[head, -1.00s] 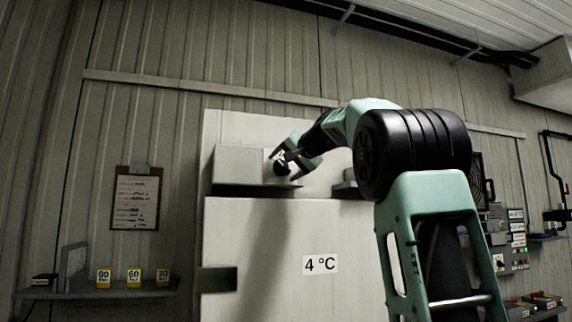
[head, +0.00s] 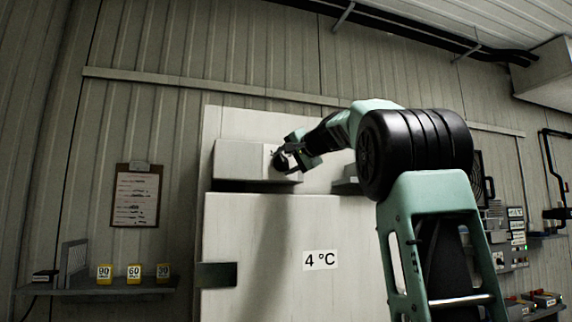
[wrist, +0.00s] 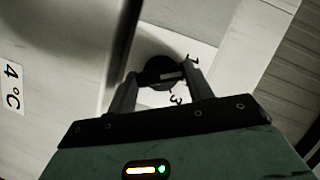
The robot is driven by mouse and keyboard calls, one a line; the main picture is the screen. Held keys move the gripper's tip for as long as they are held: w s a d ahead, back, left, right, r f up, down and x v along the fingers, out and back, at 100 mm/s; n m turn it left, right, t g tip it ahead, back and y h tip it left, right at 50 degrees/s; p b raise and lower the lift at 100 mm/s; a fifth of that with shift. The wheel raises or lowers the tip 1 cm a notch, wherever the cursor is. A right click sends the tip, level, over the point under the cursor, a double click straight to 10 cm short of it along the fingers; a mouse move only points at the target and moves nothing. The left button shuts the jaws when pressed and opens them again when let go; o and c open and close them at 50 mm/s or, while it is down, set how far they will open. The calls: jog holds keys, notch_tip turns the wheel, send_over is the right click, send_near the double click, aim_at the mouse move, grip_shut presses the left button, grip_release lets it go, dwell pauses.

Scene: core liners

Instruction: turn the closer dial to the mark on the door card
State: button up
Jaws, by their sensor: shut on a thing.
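The closer is a pale box (head: 238,160) above the white door (head: 262,240). Its dark round dial (wrist: 155,68) sits on a white plate with the figures 1 and 3 showing beside it in the wrist view. My gripper (head: 284,160) is at the box's right end. In the wrist view my gripper (wrist: 160,78) has one finger on each side of the dial and is shut on it. A light bar shows across the dial; the other plate marks are hidden. A card reading 4 °C (head: 320,260) is on the door.
A clipboard (head: 136,196) with small, unreadable writing hangs on the wall at left. Below it a shelf (head: 100,289) holds yellow-labelled blocks, one marked 90 and one 60. A control panel (head: 508,240) is on the right wall, beyond my arm.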

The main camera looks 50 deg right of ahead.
jog(key=m+b, duration=0.1)
jog(key=m+t+b, duration=0.1)
jog(key=shift+f+m, duration=0.3)
jog(key=shift+m+t+b, duration=0.6)
jog(key=shift+m+b, duration=0.2)
jog(key=shift+m, duration=0.3)
jog(key=o, duration=1)
jog(key=shift+r, duration=0.1)
jog(key=shift+s, duration=0.1)
jog(key=s+a+b, duration=0.1)
jog(key=s, duration=0.4)
jog(key=s+b, duration=0.2)
jog(key=s, duration=0.4)
jog(key=s+a+b, duration=0.1)
jog(key=s, duration=0.5)
jog(key=shift+a+b, duration=0.3)
jog(key=shift+b, duration=0.05)
